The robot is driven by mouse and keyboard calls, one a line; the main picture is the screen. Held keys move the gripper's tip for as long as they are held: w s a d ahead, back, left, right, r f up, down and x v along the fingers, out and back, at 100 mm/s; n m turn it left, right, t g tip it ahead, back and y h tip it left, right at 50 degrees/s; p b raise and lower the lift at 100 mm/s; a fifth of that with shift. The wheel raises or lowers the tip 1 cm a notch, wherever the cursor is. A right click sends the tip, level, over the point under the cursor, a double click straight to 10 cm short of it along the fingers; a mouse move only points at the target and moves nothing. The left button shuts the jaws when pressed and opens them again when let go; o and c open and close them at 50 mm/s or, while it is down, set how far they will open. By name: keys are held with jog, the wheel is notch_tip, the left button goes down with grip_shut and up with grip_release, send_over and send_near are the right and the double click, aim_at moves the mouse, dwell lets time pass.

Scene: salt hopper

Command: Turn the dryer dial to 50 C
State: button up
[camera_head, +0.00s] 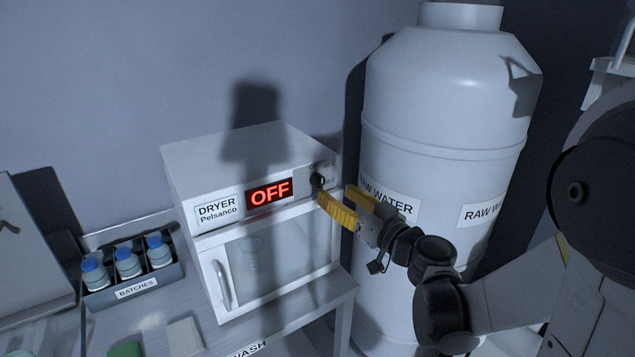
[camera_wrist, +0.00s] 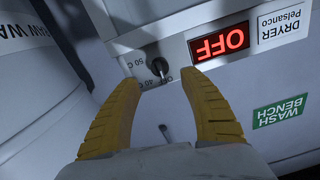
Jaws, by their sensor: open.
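The white dryer (camera_head: 245,165) stands on a bench, and its red display (camera_head: 270,192) reads OFF. Its small black dial (camera_head: 317,181) is at the right end of the front panel, partly behind my gripper in the head view. In the wrist view, which is upside down, the dial (camera_wrist: 158,66) shows with the marks 50 C and 40 C on its left side. My gripper (camera_head: 334,200) has yellow fingers and is open in front of the dial. In the wrist view the fingertips (camera_wrist: 160,76) are on either side of the dial; I cannot tell if they touch it.
A large white raw water tank (camera_head: 445,110) stands close to the right of the dryer. A batches tray (camera_head: 132,280) with blue-capped bottles is on the bench to the left. The dryer door has a handle (camera_head: 221,285) at its left.

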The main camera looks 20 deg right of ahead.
aim_at(322, 184)
jog(key=x, duration=0.6)
jog(key=shift+w+a, duration=0.1)
jog(key=shift+w, duration=0.25)
grip_shut()
